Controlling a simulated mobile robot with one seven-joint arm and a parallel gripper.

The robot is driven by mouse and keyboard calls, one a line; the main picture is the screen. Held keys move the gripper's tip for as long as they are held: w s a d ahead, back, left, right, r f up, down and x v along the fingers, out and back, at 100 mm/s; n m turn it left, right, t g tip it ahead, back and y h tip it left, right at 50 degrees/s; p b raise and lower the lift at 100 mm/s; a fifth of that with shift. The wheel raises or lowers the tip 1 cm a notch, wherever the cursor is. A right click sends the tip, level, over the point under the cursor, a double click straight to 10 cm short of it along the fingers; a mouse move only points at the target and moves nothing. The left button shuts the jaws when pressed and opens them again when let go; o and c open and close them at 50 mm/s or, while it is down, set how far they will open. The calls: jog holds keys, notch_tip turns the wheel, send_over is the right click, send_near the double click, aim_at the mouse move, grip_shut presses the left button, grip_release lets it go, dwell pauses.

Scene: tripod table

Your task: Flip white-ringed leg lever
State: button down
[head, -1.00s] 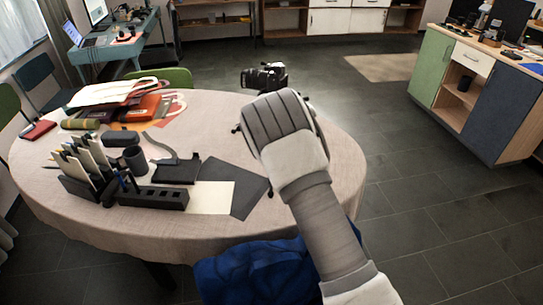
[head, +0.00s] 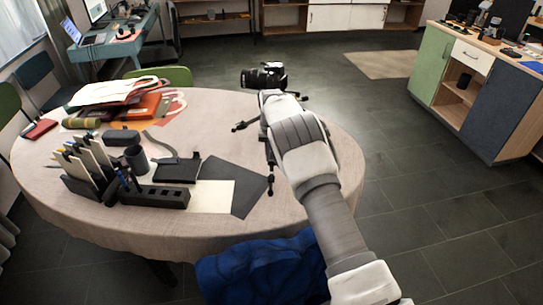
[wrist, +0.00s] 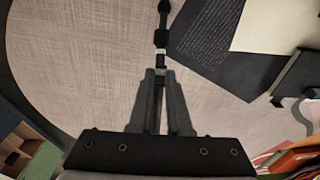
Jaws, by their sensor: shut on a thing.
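A black camera (head: 263,76) sits on a tripod on the round table, largely behind my arm in the head view. One tripod leg (head: 246,124) points left and another ends in a dark foot (head: 270,184) toward the front. In the wrist view, a dark leg (wrist: 163,18) with a pale ring (wrist: 160,53) runs up from between my fingertips. My gripper (wrist: 160,73) is shut on this leg, just below the ring. Its fingers hide the lever, so I cannot tell its position. In the head view my arm hides the fingers.
The cloth-covered round table (head: 100,225) holds a dark sheet (head: 232,182), a black organizer (head: 153,196), a mug (head: 136,158) and bags (head: 120,92) left of the tripod. A blue cloth-like thing (head: 260,270) is at the front edge. The table's right side looks clear.

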dwell(0.3)
jog(key=c, duration=0.9)
grip_release()
jog(key=shift+o, duration=0.2)
jog(key=shift+r, duration=0.1)
notch_tip(320, 180, up, 17)
jog(key=s, duration=0.1)
jog(key=shift+s, duration=0.3)
